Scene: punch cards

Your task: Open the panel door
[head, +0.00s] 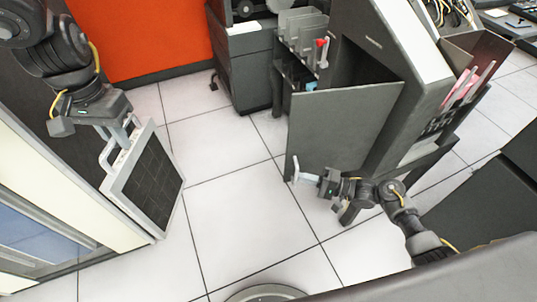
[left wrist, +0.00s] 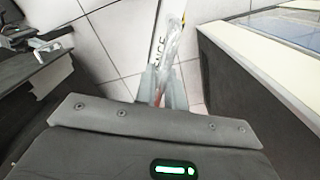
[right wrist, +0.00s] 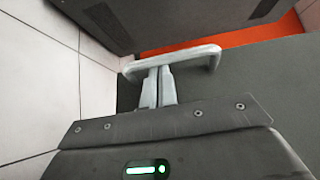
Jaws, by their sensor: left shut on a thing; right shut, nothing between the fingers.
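The grey panel door (head: 340,130) stands swung out from the dark machine (head: 420,60), with the dark opening (head: 365,62) visible behind it. Its pale handle (head: 295,168) is at the lower left corner. My right gripper (head: 308,177) is shut beside the handle. In the right wrist view, the closed fingertips (right wrist: 160,72) overlap the pale handle bar (right wrist: 190,56), with nothing seen between them; contact is unclear. My left gripper (head: 124,122) is shut on the handle of a white-framed dark case (head: 146,180), hanging at left. In the left wrist view, its fingers (left wrist: 165,80) close on that handle.
A grey cabinet with card slots (head: 300,40) stands behind the door. A card bin with pink cards (head: 465,85) is on the machine's right. A cream and blue cabinet (head: 50,215) is close to the case. Tiled floor (head: 235,210) is clear between the arms.

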